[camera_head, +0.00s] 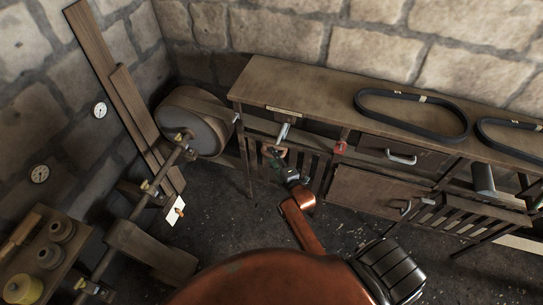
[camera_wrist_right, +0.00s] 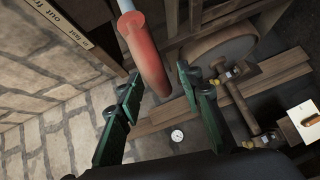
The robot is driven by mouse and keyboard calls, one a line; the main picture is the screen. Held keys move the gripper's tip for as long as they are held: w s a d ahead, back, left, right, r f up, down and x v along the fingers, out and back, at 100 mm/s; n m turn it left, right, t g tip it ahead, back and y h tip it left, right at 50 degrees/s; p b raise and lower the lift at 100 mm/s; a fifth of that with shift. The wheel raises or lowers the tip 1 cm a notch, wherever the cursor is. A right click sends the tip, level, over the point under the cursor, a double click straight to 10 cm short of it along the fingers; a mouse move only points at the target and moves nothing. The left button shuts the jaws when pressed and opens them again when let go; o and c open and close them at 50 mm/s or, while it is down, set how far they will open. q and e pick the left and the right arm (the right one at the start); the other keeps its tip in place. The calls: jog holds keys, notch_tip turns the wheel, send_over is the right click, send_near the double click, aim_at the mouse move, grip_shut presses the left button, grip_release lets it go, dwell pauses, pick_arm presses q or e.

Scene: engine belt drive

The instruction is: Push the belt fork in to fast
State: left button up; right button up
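The belt fork's handle is a red grip (camera_wrist_right: 148,55) on a pale grey rod (camera_wrist_right: 125,5) in the right wrist view. In the head view the rod (camera_head: 283,131) hangs below the bench's front edge, beside a small label plate (camera_head: 284,111). The plate's lettering (camera_wrist_right: 65,20) shows "in fast" and "out fr…", partly cut off. My right gripper (camera_head: 277,160) is just below the rod in the head view. In the wrist view its green fingers (camera_wrist_right: 160,80) are apart, with the grip's end between their tips; contact cannot be told. My left gripper is out of view.
The wooden bench (camera_head: 310,85) carries black belts (camera_head: 410,119) and has drawers and slatted parts beneath. A large pulley drum (camera_head: 195,122) and a shaft stand left of it. Leaning planks (camera_head: 135,105) rest by the stone wall. The dark floor between is mostly clear.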

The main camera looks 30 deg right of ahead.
jog(key=shift+w, duration=0.35)
jog(key=shift+c, duration=0.6)
grip_shut()
jog(key=shift+f, duration=0.1)
